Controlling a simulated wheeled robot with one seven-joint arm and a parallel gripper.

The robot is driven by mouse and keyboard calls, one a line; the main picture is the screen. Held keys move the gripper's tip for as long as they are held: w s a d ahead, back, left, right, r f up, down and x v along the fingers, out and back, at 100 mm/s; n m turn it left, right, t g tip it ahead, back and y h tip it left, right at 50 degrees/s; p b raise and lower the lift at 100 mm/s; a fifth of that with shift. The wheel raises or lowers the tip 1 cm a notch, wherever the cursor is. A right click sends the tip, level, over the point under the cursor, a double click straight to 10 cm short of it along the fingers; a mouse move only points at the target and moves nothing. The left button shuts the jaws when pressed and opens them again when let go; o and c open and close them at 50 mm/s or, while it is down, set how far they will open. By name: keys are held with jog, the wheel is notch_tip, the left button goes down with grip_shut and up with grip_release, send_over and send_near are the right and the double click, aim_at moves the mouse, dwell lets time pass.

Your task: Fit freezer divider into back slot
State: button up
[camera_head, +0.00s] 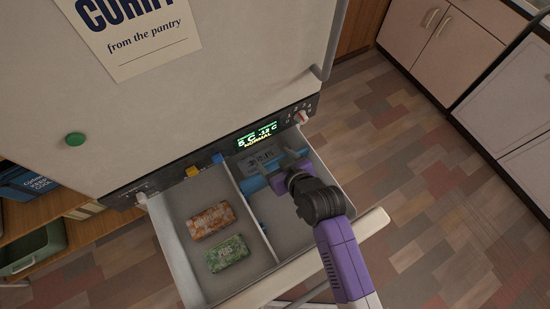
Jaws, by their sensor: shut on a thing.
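The freezer drawer (291,232) is pulled out below the fridge front, with a lengthwise wall splitting it into left and right compartments. The blue divider (252,185) lies crosswise toward the back of the right compartment, its left end near the lengthwise wall. My gripper (272,178), with purple fingers, reaches in from the right and is shut on the blue divider. The gripper and wrist hide part of the divider and of the right compartment. A small blue mark (264,227) shows on the lengthwise wall nearer the front. I cannot tell whether the divider is seated in a slot.
An orange packet (212,220) and a green peas packet (228,253) lie in the left compartment. A pale labelled item (262,158) is behind the divider. The fridge front (200,100) rises close behind.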

jog(key=shift+f+b, duration=2.05)
jog(key=shift+f, duration=0.7)
jog(key=o, duration=2.1)
jog(key=p, duration=0.1)
send_near(275, 168)
jog(key=w+f, duration=0.1)
jog(key=w+a+f, duration=0.1)
jog(key=shift+f, duration=0.4)
